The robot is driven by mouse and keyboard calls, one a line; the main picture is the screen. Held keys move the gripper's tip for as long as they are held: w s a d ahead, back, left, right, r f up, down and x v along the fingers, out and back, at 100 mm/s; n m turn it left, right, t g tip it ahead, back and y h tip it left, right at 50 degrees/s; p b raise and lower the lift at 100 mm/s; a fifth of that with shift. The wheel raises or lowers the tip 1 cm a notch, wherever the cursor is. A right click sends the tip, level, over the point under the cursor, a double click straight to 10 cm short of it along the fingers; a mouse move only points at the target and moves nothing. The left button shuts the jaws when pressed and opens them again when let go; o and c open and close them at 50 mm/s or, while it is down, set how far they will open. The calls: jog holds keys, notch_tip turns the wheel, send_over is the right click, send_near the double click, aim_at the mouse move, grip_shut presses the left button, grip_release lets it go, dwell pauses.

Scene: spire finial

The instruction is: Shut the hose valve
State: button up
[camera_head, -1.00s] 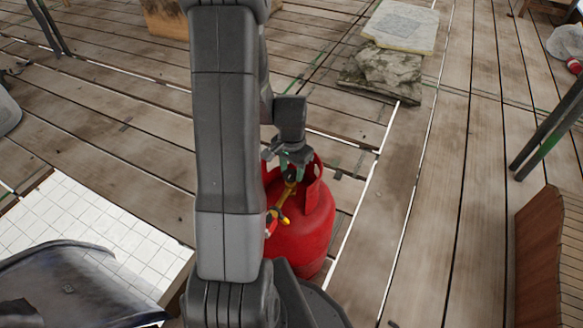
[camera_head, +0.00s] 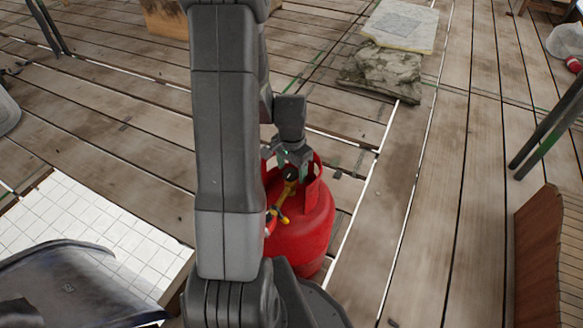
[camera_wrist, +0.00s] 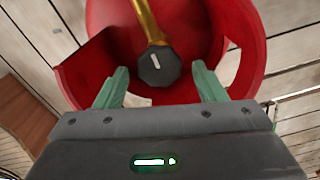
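A red gas cylinder (camera_head: 303,232) stands on the wooden deck, with a cut-out red collar around its top. A brass valve with a yellow fitting (camera_head: 280,215) shows at its near side. A dark faceted knob (camera_wrist: 159,66) with a white mark sits at the end of the brass stem (camera_wrist: 147,20) inside the collar. The knob also shows in the head view (camera_head: 291,175). My gripper (camera_wrist: 160,78) has its two green fingers apart, one on each side of the knob, with gaps between. In the head view my gripper (camera_head: 289,158) is just above the cylinder's top.
The red collar walls (camera_wrist: 238,40) stand close around my fingers. A stone block (camera_head: 382,72) and a pale slab (camera_head: 402,24) lie farther back. White tiles (camera_head: 80,225) are at the left, and a brown slatted piece (camera_head: 550,250) at the right. Deck right of the cylinder is clear.

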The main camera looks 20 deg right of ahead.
aim_at(292, 172)
notch_tip(292, 172, up, 14)
jog(key=p, duration=0.3)
jog(key=shift+p, duration=0.4)
jog(key=shift+f, duration=0.25)
notch_tip(292, 172, down, 14)
jog(key=b, duration=0.4)
jog(key=shift+r, duration=0.2)
jog(key=shift+r, duration=0.1)
